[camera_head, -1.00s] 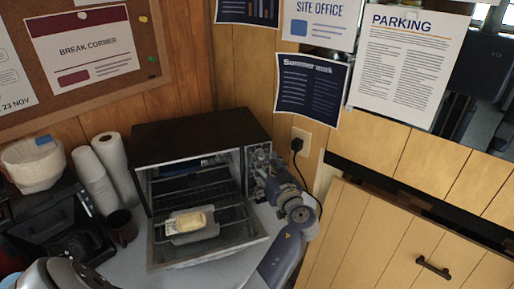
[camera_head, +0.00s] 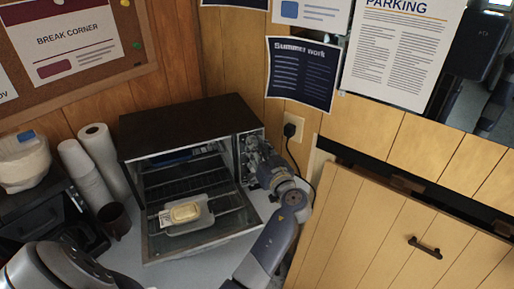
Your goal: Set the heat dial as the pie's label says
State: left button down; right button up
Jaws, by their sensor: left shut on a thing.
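A toaster oven (camera_head: 185,120) with a dark top stands on the grey counter, its door folded down open. The pie (camera_head: 186,212), pale yellow in a light tray, rests at the oven's open front. A small white label (camera_head: 165,218) shows at the pie's left end; its print is too small to read. My left gripper (camera_head: 252,158) is at the control panel on the oven's right side, shut on the heat dial there. The fingers hide the dial and most of the panel, so its setting cannot be read. My right gripper is not in view.
White paper rolls or stacked cups (camera_head: 108,162), a dark mug (camera_head: 114,220) and a black machine (camera_head: 45,215) stand left of the oven. A plug (camera_head: 290,130) sits in the wall socket behind my gripper. A wooden cabinet (camera_head: 400,235) is at right.

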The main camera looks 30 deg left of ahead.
pick_arm(q)
jog(key=m+p, duration=0.1)
jog(key=m, duration=1.4)
jog(key=shift+w+r, duration=0.1)
dwell(0.6)
jog(key=c, duration=1.3)
grip_release()
jog(key=shift+c, duration=0.2)
